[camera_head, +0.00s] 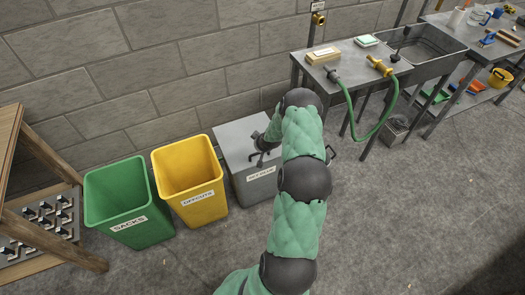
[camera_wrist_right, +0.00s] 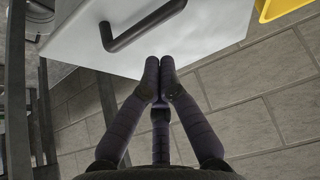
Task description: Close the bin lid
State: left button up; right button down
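The grey bin (camera_head: 252,188), with a white label on its front, stands to the right of the yellow bin. Its lid (camera_head: 233,137) shows as a flat pale grey top; I cannot tell whether it sits fully down. My right gripper (camera_head: 258,154) is over the lid's right part, with my green arm covering the bin's right side. In the right wrist view, my gripper fingers (camera_wrist_right: 160,66) are together and empty, at the edge of the pale lid (camera_wrist_right: 215,30). A dark bar handle (camera_wrist_right: 143,25) is just beyond the fingertips, apart from them. My left gripper is not in view.
An open yellow bin (camera_head: 188,180) and an open green bin (camera_head: 125,205) stand to the left. A wooden rack (camera_head: 45,235) is at far left. A metal sink bench (camera_head: 345,72) with a green hose is right.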

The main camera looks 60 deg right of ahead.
jog(key=s+a+f+p, duration=0.1)
jog(key=s+a+p, duration=0.1)
jog(key=s+a, duration=0.3)
jog(key=s, duration=0.3)
jog(key=shift+s+f, duration=0.15)
jog(key=shift+s, duration=0.1)
jog(key=shift+a, duration=0.2)
jog(key=w+a+f+n+y, duration=0.1)
jog(key=w+a+y, duration=0.15)
jog(key=a, duration=0.95)
jog(key=w+a+f+y, duration=0.15)
jog(key=w+a, duration=0.25)
jog(key=a, duration=0.8)
jog(key=s+a+r+n+g+y, duration=0.1)
jog(key=s+a, duration=0.4)
jog(key=a, duration=0.7)
jog(key=s+a+r+n+g+y, duration=0.1)
jog(key=s+a, duration=0.5)
jog(key=a, duration=0.6)
notch_tip(320, 180, up, 2)
jog(key=g+y, duration=0.1)
jog(key=g, duration=0.2)
jog(key=shift+s+a+n, duration=0.15)
jog(key=shift+s+n, duration=0.15)
jog(key=shift+n, duration=0.1)
